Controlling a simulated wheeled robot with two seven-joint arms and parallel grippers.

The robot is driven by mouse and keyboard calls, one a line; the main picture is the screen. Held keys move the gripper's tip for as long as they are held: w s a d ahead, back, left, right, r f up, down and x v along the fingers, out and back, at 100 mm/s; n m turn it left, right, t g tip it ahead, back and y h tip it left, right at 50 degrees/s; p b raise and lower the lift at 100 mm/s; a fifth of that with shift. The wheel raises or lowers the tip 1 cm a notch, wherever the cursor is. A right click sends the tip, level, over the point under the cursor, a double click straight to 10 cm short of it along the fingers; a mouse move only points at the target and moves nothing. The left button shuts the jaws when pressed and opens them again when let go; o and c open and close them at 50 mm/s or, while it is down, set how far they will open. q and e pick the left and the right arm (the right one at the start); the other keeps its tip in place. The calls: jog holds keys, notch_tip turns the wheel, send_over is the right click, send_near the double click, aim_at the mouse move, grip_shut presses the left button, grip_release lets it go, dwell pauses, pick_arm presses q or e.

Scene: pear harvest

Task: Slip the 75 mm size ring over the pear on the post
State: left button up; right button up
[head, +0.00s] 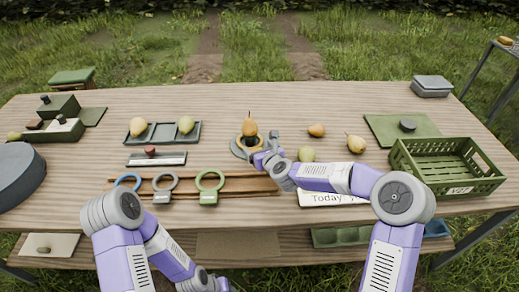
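A brown-orange pear (250,127) stands upright in the middle of the table, above a round grey base (236,150); the post is mostly hidden. An orange ring (244,146) shows low around the pear's lower part, over the base; its exact height is hard to tell. My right gripper (268,147) is at the ring's right side and appears shut on it, its fingers small and partly hidden. Blue (128,180), grey (165,182) and green (210,181) rings lie on a wooden rack to the left. Size markings are unreadable. My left gripper is out of view below.
Loose pears (356,144) lie right of the post, near my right forearm. A green crate (447,166) stands at the right and a dark tray with two pears (163,134) at the left. A sign (325,199) lies under my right arm. The table's back middle is clear.

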jog(key=shift+p+v, duration=0.6)
jog(key=shift+v, duration=3.2)
jog(key=shift+r, duration=0.15)
